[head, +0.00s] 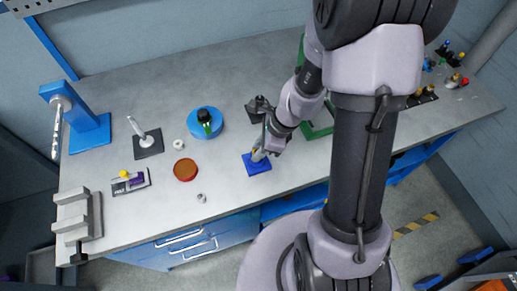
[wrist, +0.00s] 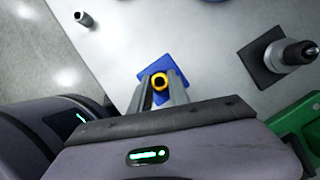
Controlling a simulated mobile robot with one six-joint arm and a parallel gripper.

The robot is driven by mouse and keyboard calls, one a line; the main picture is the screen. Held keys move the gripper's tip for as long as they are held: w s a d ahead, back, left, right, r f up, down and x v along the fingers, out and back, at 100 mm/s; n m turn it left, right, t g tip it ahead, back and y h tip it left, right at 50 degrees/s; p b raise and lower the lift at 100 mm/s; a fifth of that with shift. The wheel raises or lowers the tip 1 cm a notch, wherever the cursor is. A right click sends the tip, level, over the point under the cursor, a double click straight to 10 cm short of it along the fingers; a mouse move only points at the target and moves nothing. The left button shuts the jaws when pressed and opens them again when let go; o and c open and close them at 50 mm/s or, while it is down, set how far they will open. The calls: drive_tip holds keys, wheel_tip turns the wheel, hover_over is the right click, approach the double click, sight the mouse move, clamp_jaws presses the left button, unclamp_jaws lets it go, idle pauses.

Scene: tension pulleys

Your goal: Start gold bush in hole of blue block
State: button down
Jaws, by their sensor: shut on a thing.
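The blue block (head: 258,169) sits on the bench near its front edge, to the left of my arm. It also shows in the wrist view (wrist: 150,70), partly hidden by my fingers. My gripper (wrist: 161,88) points down over the block and is shut on the gold bush (wrist: 160,80), a yellow ring whose open end faces the camera. In the head view my gripper (head: 261,153) is directly above the block, with a small bit of gold visible beside it. The block's hole is hidden under the bush and fingers, so I cannot tell whether the bush enters it.
A red dish (head: 185,170), a small grey part (head: 201,198) and a blue round base (head: 205,131) are left of the block. A green frame (head: 318,131) is behind my arm. A dark square base (wrist: 262,72) holds a tool. Bare bench surrounds the block.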

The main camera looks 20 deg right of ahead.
drive_tip(key=shift+r, duration=0.1)
idle(0.3)
drive_tip(key=shift+f+b, duration=0.3)
drive_tip(key=shift+f, duration=0.05)
drive_tip(key=shift+r, duration=0.1)
drive_tip(key=shift+r, duration=0.15)
idle(0.7)
idle(0.4)
drive_tip(key=shift+r, duration=0.1)
idle(0.5)
